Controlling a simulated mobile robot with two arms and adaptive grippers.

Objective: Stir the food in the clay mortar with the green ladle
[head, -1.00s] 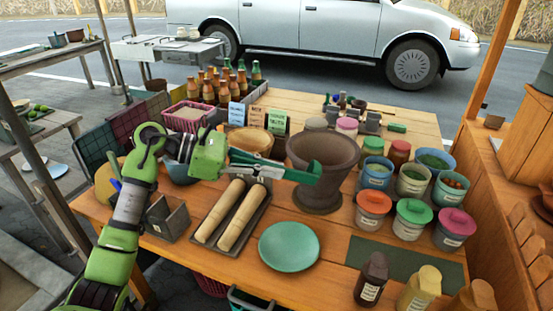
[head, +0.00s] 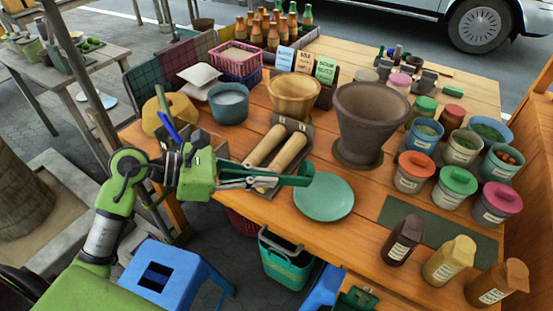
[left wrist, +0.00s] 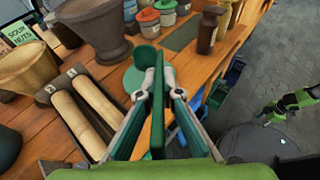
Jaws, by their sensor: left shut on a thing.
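The clay mortar (head: 368,118) is a tall brown-grey vessel standing upright on the table; it also shows at the top left of the left wrist view (left wrist: 92,28). No food can be made out inside it. My left gripper (head: 248,178) is shut on the green ladle (head: 298,178), which lies roughly level across the front of the wooden rolling pins, above the table's front edge. The ladle also shows between the fingers in the left wrist view (left wrist: 158,120). It is apart from the mortar, to its front left.
A green plate (head: 324,197) lies in front of the mortar. The rolling pins' tray (head: 293,124), a wooden bowl (head: 294,96) and a grey-blue pot (head: 229,103) stand left. Lidded tubs (head: 455,185) crowd the right, with bottles (head: 404,240) in front. A blue stool (head: 175,275) stands below.

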